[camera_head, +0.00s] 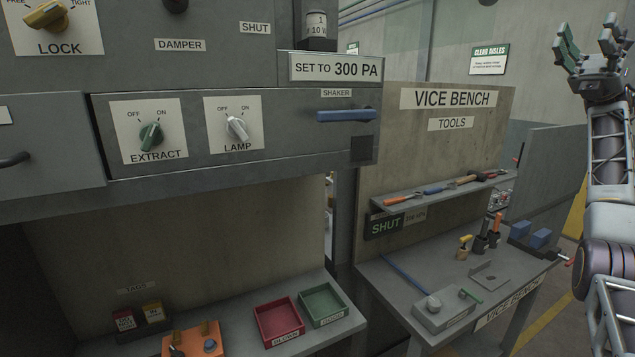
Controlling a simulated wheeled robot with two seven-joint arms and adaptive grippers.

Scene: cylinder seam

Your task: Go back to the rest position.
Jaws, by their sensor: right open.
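My right gripper (592,48) is raised at the upper right of the head view, its fingers pointing up. It is open, with nothing between its fingers. It is apart from the vice bench and from the grey cabinet. My right arm runs down the right edge of the picture. My left gripper does not show in this view.
A grey cabinet with an extract knob (151,136), a lamp knob (237,128) and a blue shaker handle (347,115) fills the upper left. Below are a red tray (279,336) and a green tray (322,317). The vice bench (388,284) stands right of centre, a grey panel (548,180) behind it.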

